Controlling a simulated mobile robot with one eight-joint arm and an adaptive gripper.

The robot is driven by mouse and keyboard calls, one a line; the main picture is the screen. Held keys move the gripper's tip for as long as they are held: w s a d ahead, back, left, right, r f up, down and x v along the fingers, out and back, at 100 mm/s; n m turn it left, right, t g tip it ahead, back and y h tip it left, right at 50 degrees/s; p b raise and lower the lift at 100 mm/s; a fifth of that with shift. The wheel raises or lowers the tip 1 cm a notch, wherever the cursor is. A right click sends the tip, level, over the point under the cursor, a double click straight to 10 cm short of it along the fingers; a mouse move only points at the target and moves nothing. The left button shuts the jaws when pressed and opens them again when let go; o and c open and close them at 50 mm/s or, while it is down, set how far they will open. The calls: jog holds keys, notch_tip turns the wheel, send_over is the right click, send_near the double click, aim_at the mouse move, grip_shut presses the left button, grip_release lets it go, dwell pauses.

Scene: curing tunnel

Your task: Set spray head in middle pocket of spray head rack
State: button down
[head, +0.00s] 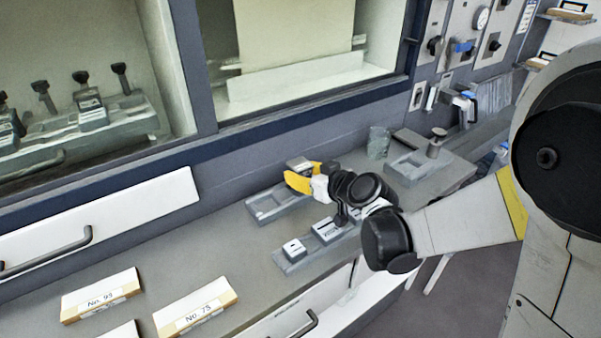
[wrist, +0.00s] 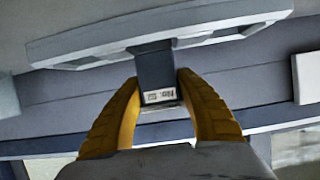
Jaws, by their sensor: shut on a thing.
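My gripper (head: 303,182) has yellow fingers closed on the sides of a dark grey spray head (head: 299,165). In the wrist view the fingers (wrist: 160,100) grip this spray head (wrist: 155,72), which has a small white label at its near end. A long light grey rack (head: 262,208) lies on the bench below and left of my gripper. In the wrist view the rack (wrist: 75,50) runs across the top, with recesses left and right of the spray head. The spray head overlaps the rack's middle part; I cannot tell whether it touches it.
A nearer rack (head: 287,262) holds labelled blocks. Number cards (head: 101,296) lie front left.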

jog(key=shift+f+b, duration=0.6)
dwell(0.5)
jog(key=c, duration=0.8)
grip_release()
